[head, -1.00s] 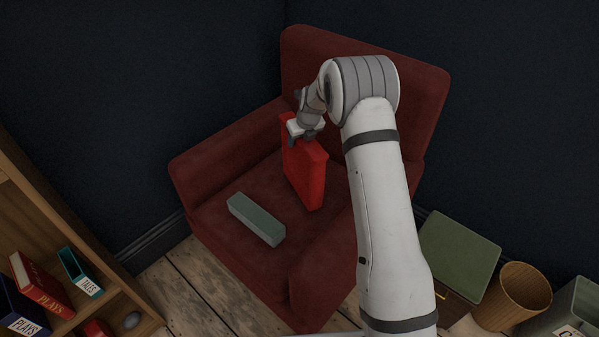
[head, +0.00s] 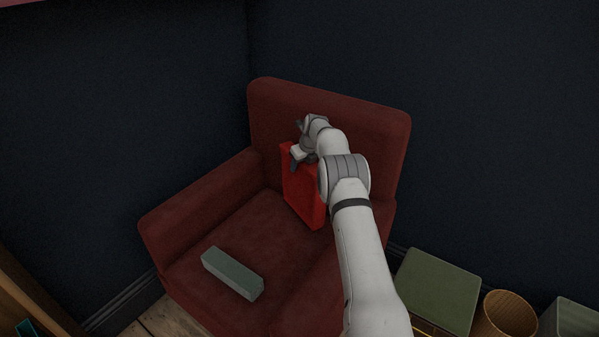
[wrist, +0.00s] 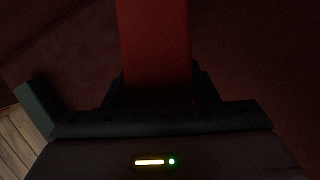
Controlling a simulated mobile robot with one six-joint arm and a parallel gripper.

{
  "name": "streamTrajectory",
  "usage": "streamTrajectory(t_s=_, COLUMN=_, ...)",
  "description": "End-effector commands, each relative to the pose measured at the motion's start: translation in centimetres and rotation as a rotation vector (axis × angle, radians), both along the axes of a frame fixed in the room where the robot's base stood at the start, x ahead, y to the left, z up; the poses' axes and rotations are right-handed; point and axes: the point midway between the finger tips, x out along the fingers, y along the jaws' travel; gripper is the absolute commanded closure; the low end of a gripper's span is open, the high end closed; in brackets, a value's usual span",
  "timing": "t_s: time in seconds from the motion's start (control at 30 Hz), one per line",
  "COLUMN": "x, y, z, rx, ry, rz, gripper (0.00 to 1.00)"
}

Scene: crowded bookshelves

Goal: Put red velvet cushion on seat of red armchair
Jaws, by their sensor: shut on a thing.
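The red velvet cushion (head: 304,194) is a bright red slab standing on edge over the seat (head: 232,236) of the dark red armchair (head: 330,115), close to its backrest. My gripper (head: 297,158) is shut on the cushion's upper edge. My arm hides the cushion's right side. In the wrist view the cushion (wrist: 155,45) runs up from between my gripper's fingers (wrist: 160,90). I cannot tell whether its lower edge touches the seat.
A grey-green box (head: 232,274) lies on the front of the seat, apart from the cushion. A green box (head: 437,288) and a wicker basket (head: 508,314) stand right of the armchair. Dark walls close in behind; a wooden shelf (head: 30,300) is at lower left.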

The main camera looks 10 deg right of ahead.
Motion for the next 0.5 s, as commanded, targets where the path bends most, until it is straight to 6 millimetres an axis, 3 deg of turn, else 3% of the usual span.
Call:
streamTrajectory(t_s=0.23, x=0.0, y=0.0, z=-3.1, rx=0.001, ry=0.0, rz=-0.001, gripper=0.94)
streamTrajectory(t_s=0.5, x=0.0, y=0.1, z=-3.3, rx=0.001, ry=-0.002, rz=0.0, gripper=0.94)
